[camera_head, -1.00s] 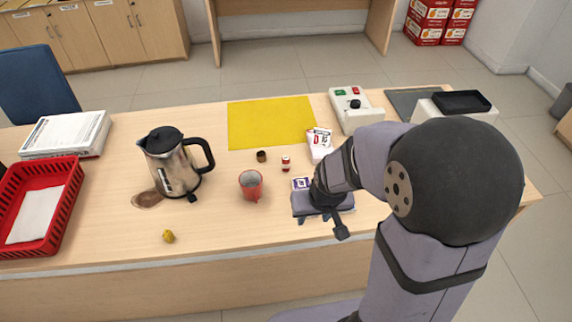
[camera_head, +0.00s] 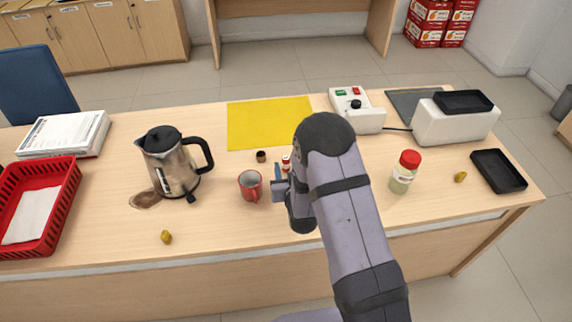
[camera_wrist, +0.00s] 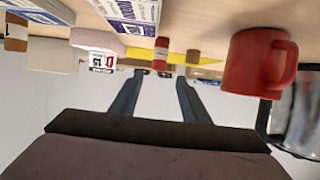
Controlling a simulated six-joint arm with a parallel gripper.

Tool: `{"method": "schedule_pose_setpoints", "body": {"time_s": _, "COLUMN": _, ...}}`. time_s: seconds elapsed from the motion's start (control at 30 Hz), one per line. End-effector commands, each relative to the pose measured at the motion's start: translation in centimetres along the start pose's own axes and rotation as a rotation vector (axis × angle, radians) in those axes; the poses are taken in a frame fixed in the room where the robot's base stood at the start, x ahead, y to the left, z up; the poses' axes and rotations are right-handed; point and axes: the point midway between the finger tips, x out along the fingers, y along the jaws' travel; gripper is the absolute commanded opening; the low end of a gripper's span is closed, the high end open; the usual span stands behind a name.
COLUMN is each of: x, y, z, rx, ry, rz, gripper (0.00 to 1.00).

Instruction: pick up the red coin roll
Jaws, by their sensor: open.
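The red coin roll (camera_head: 286,163) stands upright on the counter, small and red with a pale band, partly covered by my gripper in the head view. In the wrist view, which looks upside down, the red coin roll (camera_wrist: 160,55) shows beyond the gap between my fingertips. My gripper (camera_head: 280,178) is low over the counter, just in front of the roll; in the wrist view its two fingers (camera_wrist: 160,76) are apart with nothing between them. I cannot tell how far the tips are from the roll.
A red mug (camera_head: 250,187) stands close left of my gripper, with a kettle (camera_head: 172,165) farther left. A small brown roll (camera_head: 261,156) is behind-left of the red one. A yellow mat (camera_head: 265,120) lies behind. A red-capped jar (camera_head: 404,173) stands right of my arm.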

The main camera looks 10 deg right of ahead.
Motion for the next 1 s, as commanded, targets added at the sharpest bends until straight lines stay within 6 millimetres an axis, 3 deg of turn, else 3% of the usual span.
{"method": "schedule_pose_setpoints", "body": {"time_s": 0.67, "x": 2.4, "y": 0.1, "z": 0.0, "rx": 0.000, "ry": 0.002, "rz": 0.000, "gripper": 0.42}}
{"method": "schedule_pose_setpoints", "body": {"time_s": 1.0, "x": 5.5, "y": 0.3, "z": 0.6, "rx": 0.000, "ry": 0.002, "rz": 0.000, "gripper": 0.42}}
